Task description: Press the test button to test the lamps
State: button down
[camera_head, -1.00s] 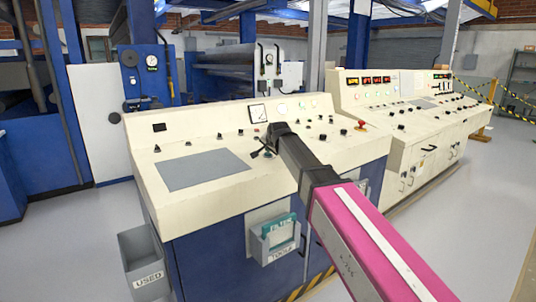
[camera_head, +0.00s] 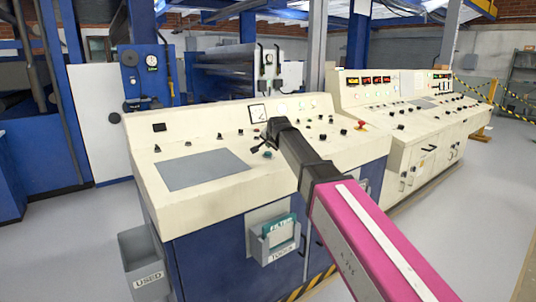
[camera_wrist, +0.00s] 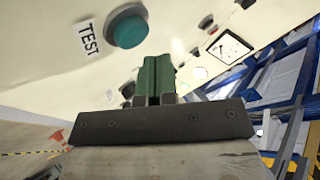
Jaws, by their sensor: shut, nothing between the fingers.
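The test button is a round teal-green button with a dark collar, on the cream sloping panel. It is large at the top of the wrist view (camera_wrist: 128,28), next to a white TEST label (camera_wrist: 88,38). In the head view the button (camera_head: 267,155) shows small, just below my gripper (camera_head: 257,147). In the wrist view my gripper's (camera_wrist: 153,62) two green fingers are shut together and empty. Their tips appear below and right of the button, and no contact shows. Small round lamps (camera_head: 283,107) sit along the panel's back, beside a square dial gauge (camera_head: 258,113).
The front console (camera_head: 215,200) carries a flat grey plate (camera_head: 202,170) and several knobs. A second console (camera_head: 400,140) with red displays stands at the right. A grey USED bin (camera_head: 145,262) and a TOOLS holder (camera_head: 275,240) are at the front. The grey floor at left is clear.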

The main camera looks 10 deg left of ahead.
jog(key=shift+s+d+r, duration=0.15)
jog(key=shift+r, duration=2.2)
